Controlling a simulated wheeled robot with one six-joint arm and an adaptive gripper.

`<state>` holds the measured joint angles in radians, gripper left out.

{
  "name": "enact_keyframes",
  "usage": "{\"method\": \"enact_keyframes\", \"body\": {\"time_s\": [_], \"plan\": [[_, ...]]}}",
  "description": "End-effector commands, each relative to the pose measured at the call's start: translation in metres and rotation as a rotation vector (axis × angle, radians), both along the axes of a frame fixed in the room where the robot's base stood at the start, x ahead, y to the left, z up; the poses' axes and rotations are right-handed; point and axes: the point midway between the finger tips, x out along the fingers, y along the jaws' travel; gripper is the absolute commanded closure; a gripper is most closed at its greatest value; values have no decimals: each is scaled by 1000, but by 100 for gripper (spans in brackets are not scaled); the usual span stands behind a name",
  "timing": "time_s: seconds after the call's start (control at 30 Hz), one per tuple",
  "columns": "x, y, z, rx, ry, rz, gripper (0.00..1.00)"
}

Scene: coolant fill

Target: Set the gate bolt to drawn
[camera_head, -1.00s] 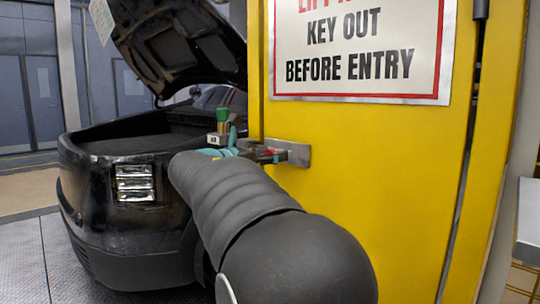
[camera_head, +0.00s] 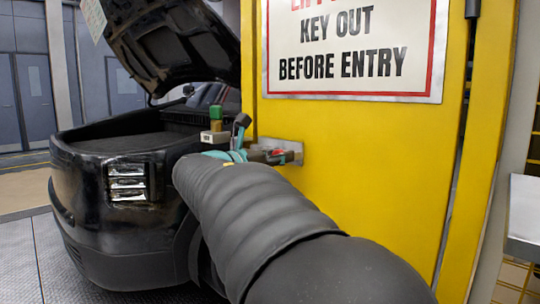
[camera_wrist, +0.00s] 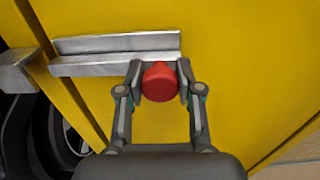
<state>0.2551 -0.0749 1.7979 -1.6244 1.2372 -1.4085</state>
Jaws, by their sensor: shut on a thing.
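The gate bolt's red knob (camera_wrist: 160,82) sits between the two fingertips of my gripper (camera_wrist: 160,80) in the wrist view. The fingers are shut on it, one on each side. The bolt's grey metal channel (camera_wrist: 118,52) runs across the yellow gate just above the knob, which is near the channel's right end. The bolt bar itself is hard to make out.
The yellow gate (camera_head: 370,150) carries a warning sign (camera_head: 355,50). A separate metal block (camera_wrist: 16,70) stands left of the gate's edge in the wrist view. A black car (camera_head: 120,200) with its lid raised stands to the left. A grey bench (camera_head: 524,215) is at the right.

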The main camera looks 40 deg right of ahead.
Motion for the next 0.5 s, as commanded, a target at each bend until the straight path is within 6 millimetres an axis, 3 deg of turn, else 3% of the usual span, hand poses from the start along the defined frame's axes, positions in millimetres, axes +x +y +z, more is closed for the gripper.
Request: {"method": "enact_keyframes", "body": {"time_s": [0.27,0.3,0.4,0.5], "plan": [[-5,-3,-1,1,1,-12,100],[-5,-3,-1,1,1,-13,60],[-5,-2,-1,1,1,-12,39],[-3,-1,-1,1,1,-8,39]]}}
